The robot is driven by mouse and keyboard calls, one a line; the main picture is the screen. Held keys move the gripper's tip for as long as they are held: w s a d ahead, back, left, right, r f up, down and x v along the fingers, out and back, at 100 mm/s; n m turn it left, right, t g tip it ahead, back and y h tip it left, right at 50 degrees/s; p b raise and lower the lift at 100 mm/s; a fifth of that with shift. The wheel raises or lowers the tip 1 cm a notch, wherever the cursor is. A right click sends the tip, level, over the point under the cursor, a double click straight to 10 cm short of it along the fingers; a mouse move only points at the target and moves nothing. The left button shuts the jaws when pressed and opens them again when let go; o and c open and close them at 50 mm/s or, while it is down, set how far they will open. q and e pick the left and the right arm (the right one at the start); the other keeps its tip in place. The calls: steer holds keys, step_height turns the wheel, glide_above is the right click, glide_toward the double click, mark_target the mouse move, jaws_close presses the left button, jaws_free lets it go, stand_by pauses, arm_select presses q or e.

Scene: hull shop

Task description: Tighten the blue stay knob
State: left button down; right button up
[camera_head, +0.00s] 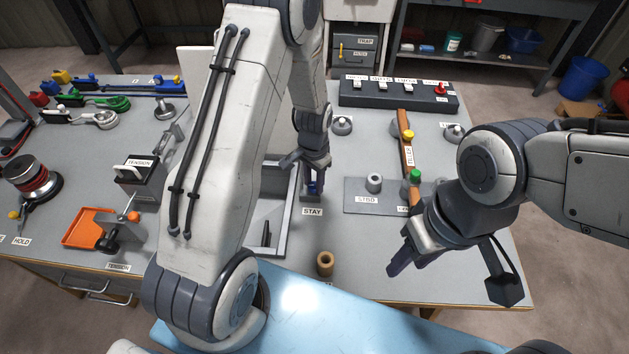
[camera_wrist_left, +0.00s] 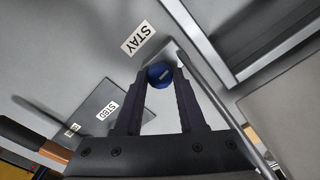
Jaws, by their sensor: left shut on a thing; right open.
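The blue stay knob (camera_wrist_left: 160,75) is a round cap with a pale mark on top, next to the white STAY label (camera_wrist_left: 138,37). My left gripper (camera_wrist_left: 159,88) is shut on the knob, one finger on each side. In the head view the left gripper (camera_head: 313,183) points down over a grey post behind the STAY label (camera_head: 312,212), and its fingers mostly hide the knob. My right gripper (camera_head: 403,258) is open and empty above the bench's front right part.
A tan cylinder (camera_head: 325,263) is in front. An orange tray (camera_head: 90,228) is at left.

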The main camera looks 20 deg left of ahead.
mark_target(314, 185)
arm_select(q)
steer(key=shift+w+m, duration=0.1)
steer(key=shift+m, duration=0.5)
steer(key=c, duration=0.5)
jaws_free()
step_height(314, 185, up, 10)
steer(key=b, duration=0.1)
steer(key=shift+r, duration=0.25)
